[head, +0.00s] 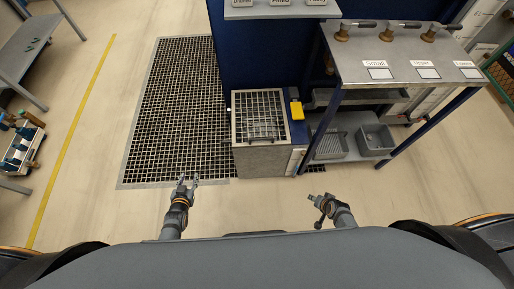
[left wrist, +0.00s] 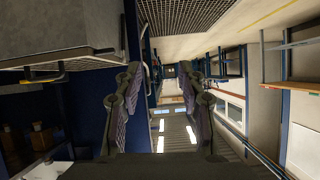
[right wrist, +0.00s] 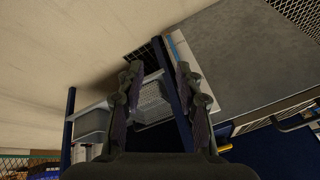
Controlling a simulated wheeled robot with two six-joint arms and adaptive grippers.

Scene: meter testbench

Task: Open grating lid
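The grating lid (head: 258,106) is a metal grid lying flat on top of a grey box (head: 262,160), with a bar handle (head: 265,139) near its front edge. My left gripper (head: 188,181) is low and to the left of the box, apart from it. The left wrist view shows its fingers (left wrist: 162,70) spread and empty. My right gripper (head: 313,198) is in front and to the right of the box. The right wrist view shows its fingers (right wrist: 159,66) apart with nothing held; the box side and part of the grating (right wrist: 285,108) show at right.
A floor grate (head: 175,115) lies left of the box. A blue cabinet (head: 243,60) stands behind it, with a yellow item (head: 297,110) beside the lid. A metal bench (head: 395,60) with grey bins (head: 375,139) stands right. The floor in front is clear.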

